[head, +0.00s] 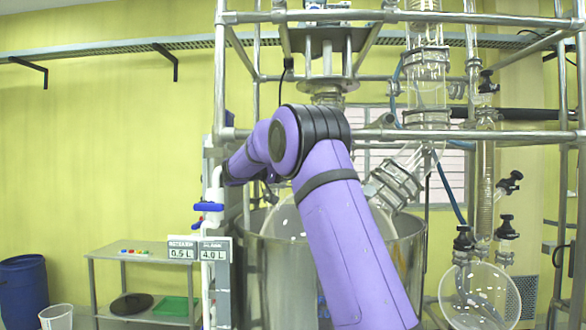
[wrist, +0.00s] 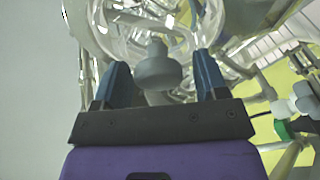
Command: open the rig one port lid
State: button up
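In the wrist view a grey lid (wrist: 157,72) with a narrower knob sits over the clear glass of the rig. I take it to be the port lid. My gripper (wrist: 160,62) is open, with one blue finger on each side of the lid and a visible gap to both. In the head view my purple arm reaches across the front of the rig's metal vessel (head: 408,262). The lid and my fingers cannot be made out there.
Metal frame poles (head: 221,70) and glass columns (head: 428,85) crowd the rig. A round glass flask (head: 480,292) hangs at the right. A metal cart (head: 140,256) with a green tray (head: 172,306), a blue barrel (head: 23,285) and a white bin (head: 57,317) stand at the left.

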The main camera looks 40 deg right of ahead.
jog(key=shift+r, duration=0.15)
notch_tip(320, 180, up, 3)
jog(key=shift+r, duration=0.15)
jog(key=shift+s+a, duration=0.25)
jog(key=shift+s, duration=0.45)
jog(key=s+a+r, duration=0.1)
jog(key=s+a, duration=0.5)
jog(key=s, duration=0.7)
jog(key=shift+a+r, duration=0.15)
jog(key=shift+r, duration=0.05)
jog(key=s+a+f+n+t+y, duration=0.6)
jog(key=s+f+n+y, duration=0.15)
jog(key=s+f, duration=0.4)
jog(key=s+a+f+n+t+y, duration=0.3)
jog(key=s+a+f+y, duration=0.2)
jog(key=a, duration=0.4)
jog(key=s+a+f+n+t+y, duration=0.3)
jog(key=s+a+f+n+y, duration=0.1)
jog(key=a+f, duration=0.3)
jog(key=shift+s+a+f+t+y, duration=0.3)
jog(key=shift+s+a+y, duration=0.25)
jog(key=shift+s+a, duration=0.3)
